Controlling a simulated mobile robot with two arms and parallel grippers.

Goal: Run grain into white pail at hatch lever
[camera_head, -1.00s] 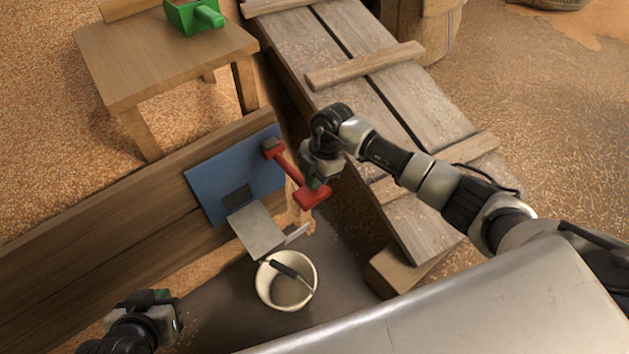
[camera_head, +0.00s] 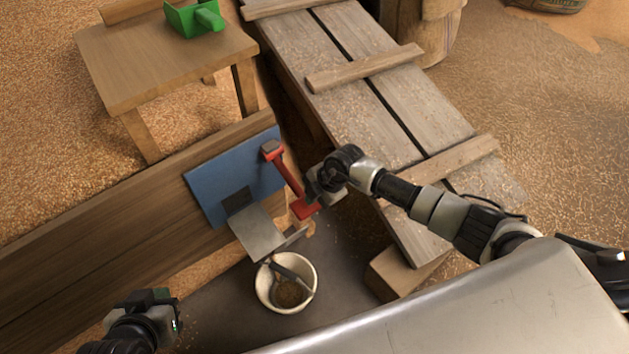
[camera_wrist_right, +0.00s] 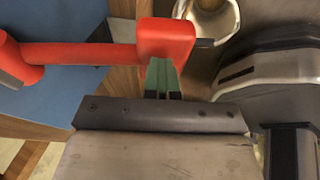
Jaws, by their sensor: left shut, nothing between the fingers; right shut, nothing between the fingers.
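The white pail (camera_head: 264,290) stands upright on the dark floor under the grey metal spout (camera_head: 257,235), with brown grain (camera_head: 289,293) in its bottom. Part of the pail shows at the top of the right wrist view (camera_wrist_right: 232,22). The red hatch lever (camera_head: 287,174) is on the blue panel (camera_head: 215,185), its block end angled down. My right gripper (camera_wrist_right: 161,76) is shut with nothing between its fingers, its tips against or just by the lever's red block; contact is hard to tell. My left gripper (camera_head: 172,308) is shut and empty at the lower left, apart from the pail.
A wooden plank wall (camera_head: 90,245) runs behind the pail. A wooden table (camera_head: 165,65) holds a green scoop (camera_head: 195,18). A slatted wooden ramp (camera_head: 375,110) stands right of the lever, with a wooden block (camera_head: 400,272) at its foot. Loose grain covers the surrounding ground.

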